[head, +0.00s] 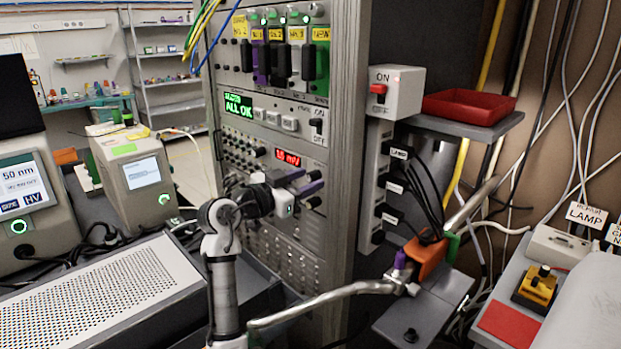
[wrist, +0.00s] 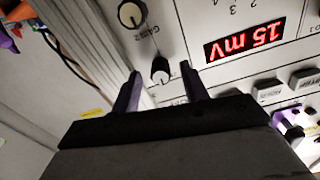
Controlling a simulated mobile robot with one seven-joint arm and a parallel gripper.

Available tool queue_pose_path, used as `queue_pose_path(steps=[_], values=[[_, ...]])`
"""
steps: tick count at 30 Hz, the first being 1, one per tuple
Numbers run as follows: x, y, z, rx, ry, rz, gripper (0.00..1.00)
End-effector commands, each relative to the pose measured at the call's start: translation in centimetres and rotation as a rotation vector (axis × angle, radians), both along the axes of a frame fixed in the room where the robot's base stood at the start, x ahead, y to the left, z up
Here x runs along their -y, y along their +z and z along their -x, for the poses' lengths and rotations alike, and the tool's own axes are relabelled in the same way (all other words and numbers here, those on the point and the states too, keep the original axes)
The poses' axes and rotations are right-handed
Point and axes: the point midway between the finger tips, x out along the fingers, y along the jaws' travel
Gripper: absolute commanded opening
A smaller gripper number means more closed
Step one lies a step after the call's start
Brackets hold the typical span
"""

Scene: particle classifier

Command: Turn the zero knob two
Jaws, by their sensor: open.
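My gripper (head: 308,181) is at the front of the instrument rack, just below the red millivolt display. In the wrist view its two purple fingers (wrist: 161,69) are apart, with a small black knob with a pale face (wrist: 160,74) between their tips. Whether the fingers touch this knob cannot be told. Its label is not readable here, so I cannot confirm that it is zero knob two. A larger black knob with a pale cap (wrist: 132,14) sits above it. In the head view my gripper and wrist hide the knob.
The red display (wrist: 245,40) shows upside down in the wrist view, reading 15 mV. Grey buttons (wrist: 267,92) lie to its lower right. A green "ALL OK" screen (head: 239,104) is above my gripper. The rack's frame post (head: 346,130) stands close on the right.

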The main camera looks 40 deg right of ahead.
Motion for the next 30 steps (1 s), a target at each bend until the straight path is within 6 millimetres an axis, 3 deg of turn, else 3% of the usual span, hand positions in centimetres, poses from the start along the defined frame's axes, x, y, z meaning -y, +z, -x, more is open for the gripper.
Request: queue_pose_path(steps=[8,19,30], values=[[-0.04,-0.01,-0.04,0.000,0.000,0.000,0.44],[-0.03,0.00,-0.03,0.000,0.000,0.000,0.00],[-0.02,0.07,-0.02,-0.067,0.000,0.006,0.00]])
